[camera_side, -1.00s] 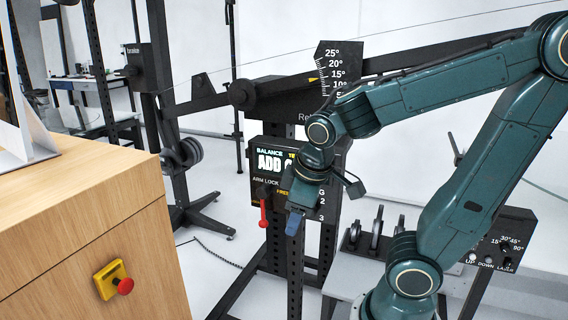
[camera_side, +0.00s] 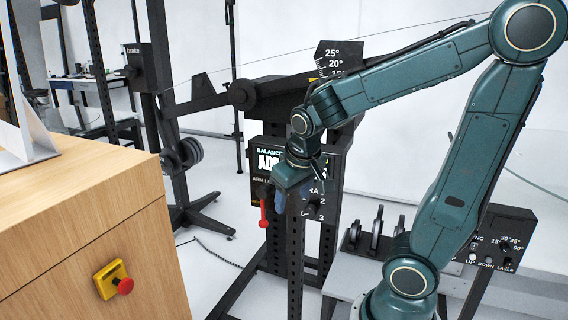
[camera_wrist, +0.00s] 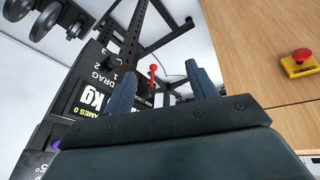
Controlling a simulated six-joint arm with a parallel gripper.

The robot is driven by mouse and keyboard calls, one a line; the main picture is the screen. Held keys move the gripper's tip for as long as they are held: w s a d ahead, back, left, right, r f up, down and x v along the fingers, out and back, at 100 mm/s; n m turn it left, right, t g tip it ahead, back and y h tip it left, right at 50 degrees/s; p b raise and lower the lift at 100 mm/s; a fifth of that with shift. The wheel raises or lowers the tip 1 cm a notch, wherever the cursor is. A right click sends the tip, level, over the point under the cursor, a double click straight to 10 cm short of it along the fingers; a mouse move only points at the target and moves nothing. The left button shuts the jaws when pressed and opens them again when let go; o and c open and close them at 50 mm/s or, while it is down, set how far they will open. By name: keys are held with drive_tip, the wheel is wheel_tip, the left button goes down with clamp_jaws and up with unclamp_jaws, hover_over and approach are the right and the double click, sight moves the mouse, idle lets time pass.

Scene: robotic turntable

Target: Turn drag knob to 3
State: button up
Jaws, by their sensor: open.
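The drag knob (camera_side: 311,210) is a small dark knob on the black balance panel, beside the numbers 2 and 3. It is partly behind my gripper in the side view, and its pointer setting cannot be read. In the wrist view the dark knob (camera_wrist: 113,62) sits beside the DRAG label and the numbers 1, 2 and 3, left of my fingers. My gripper (camera_side: 291,198) is open in front of the panel, with blue fingers apart and nothing between them. It also shows in the wrist view (camera_wrist: 160,85). Contact with the knob is not visible.
A red arm-lock lever (camera_side: 263,212) hangs left of my gripper on the panel (camera_side: 262,170). A wooden cabinet (camera_side: 90,220) with a red stop button (camera_side: 124,286) stands at the left. Weight discs (camera_side: 377,228) and a second control box (camera_side: 505,240) are at the right.

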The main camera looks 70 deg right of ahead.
drive_tip(key=w+d+f+m, duration=0.1)
drive_tip(key=w+d+m, duration=0.1)
drive_tip(key=d+m, duration=0.5)
drive_tip(key=m+g+h, duration=0.1)
drive_tip(key=m+g, duration=0.1)
drive_tip(key=m, duration=0.4)
approach(310, 207)
drive_tip(key=v, duration=0.3)
drive_tip(key=shift+s+a+r, duration=0.1)
drive_tip(key=shift+a, duration=0.05)
drive_tip(key=shift+x, duration=6.85)
drive_tip(key=shift+r, duration=0.1)
drive_tip(key=c, duration=1)
